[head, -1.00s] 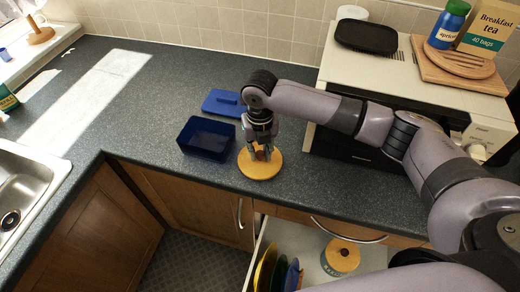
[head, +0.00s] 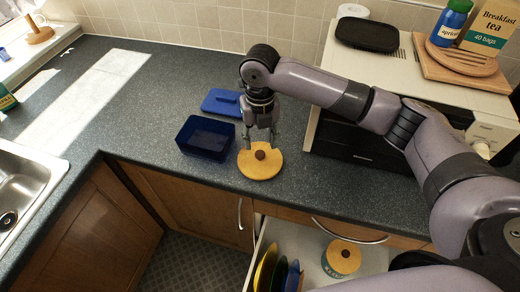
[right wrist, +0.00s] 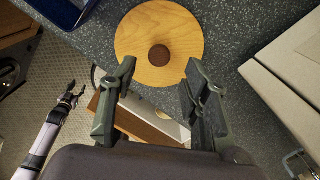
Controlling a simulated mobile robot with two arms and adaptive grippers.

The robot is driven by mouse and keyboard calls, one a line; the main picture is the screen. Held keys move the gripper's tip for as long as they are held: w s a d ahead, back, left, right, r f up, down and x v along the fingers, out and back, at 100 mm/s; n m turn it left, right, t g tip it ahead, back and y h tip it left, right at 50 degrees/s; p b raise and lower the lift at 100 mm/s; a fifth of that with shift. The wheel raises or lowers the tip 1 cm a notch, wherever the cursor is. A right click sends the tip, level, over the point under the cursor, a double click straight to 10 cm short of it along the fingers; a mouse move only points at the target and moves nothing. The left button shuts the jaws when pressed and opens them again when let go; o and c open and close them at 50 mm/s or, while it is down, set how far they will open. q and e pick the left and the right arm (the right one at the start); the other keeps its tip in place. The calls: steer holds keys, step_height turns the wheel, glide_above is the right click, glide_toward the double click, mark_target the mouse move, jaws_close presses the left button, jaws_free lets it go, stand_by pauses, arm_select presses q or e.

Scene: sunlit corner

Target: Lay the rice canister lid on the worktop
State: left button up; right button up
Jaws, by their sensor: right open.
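A round, pale wooden lid (head: 260,170) with a dark brown knob lies flat on the worktop near its front edge. It also shows in the right wrist view (right wrist: 185,35), whole and uncovered. My right gripper (head: 262,143) is open and empty just above and behind the lid; its two fingers (right wrist: 158,80) are spread apart and clear of the knob. A canister (head: 341,262) with a similar wooden top and knob stands in the open drawer below; its label is too small to read. My left gripper (right wrist: 73,94) shows small in the right wrist view, with its fingertips apart.
A blue open box (head: 206,138) stands left of the lid, with a blue box lid (head: 222,103) behind it. The microwave (head: 350,138) is to the right. The open drawer (head: 312,252) holds several upright plates. The worktop (head: 150,115) at left is clear up to the sink.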

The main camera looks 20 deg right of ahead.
mark_target(260, 153)
step_height(260, 153, up, 7)
steer(key=b, duration=0.1)
stand_by(0.6)
